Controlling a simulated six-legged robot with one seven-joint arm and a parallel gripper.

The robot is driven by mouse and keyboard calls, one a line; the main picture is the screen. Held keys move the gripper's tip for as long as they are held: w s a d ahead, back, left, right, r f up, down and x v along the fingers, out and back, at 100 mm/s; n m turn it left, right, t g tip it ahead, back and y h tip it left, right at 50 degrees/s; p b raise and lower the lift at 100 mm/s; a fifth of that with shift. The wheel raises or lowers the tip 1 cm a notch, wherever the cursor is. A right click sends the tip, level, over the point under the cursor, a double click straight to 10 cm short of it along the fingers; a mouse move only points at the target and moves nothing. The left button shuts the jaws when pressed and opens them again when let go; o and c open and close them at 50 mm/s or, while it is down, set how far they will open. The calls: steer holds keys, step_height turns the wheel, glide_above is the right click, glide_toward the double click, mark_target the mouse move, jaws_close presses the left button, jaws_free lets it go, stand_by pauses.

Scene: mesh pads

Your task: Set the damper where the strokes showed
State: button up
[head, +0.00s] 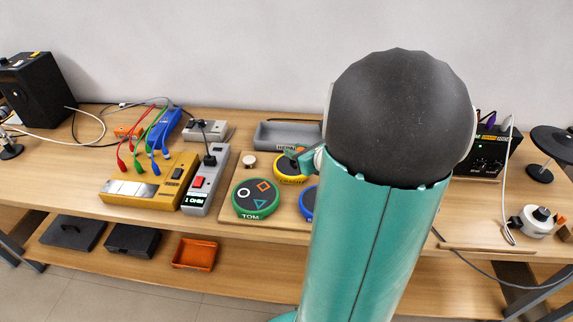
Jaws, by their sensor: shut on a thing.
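Round mesh pads lie on a wooden board (229,213). The green-rimmed pad (256,198), labelled TOM, is at front left, and the yellow-rimmed pad (291,167) is behind it to the right. A blue-rimmed pad (308,203) shows only its left edge beside my arm. A small cream round piece (249,161) sits at the board's back left; I cannot tell whether it is the damper. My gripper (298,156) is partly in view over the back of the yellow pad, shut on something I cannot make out. My arm hides the right part of the board.
A grey tray (284,136) stands behind the pads. Left are a grey box (205,180) labelled 1 OHM, a yellow box (148,183) and coloured leads. A black amplifier (489,152) and a white round device (537,219) are at right. An orange bin (195,253) is on the lower shelf.

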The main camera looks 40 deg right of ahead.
steer(key=shift+a, duration=0.1)
steer(key=shift+w+f, duration=0.1)
steer(key=shift+w, duration=0.15)
steer(key=w+d+f, duration=0.2)
steer(key=w+f, duration=0.1)
steer(key=w+d+f, duration=0.6)
steer(key=w, duration=0.1)
steer(key=shift+w+d+f, duration=0.15)
steer(key=shift+w+f, duration=0.1)
steer(key=shift+f, duration=0.1)
steer(key=shift+w+f, duration=0.1)
steer(key=shift+f, duration=1.45)
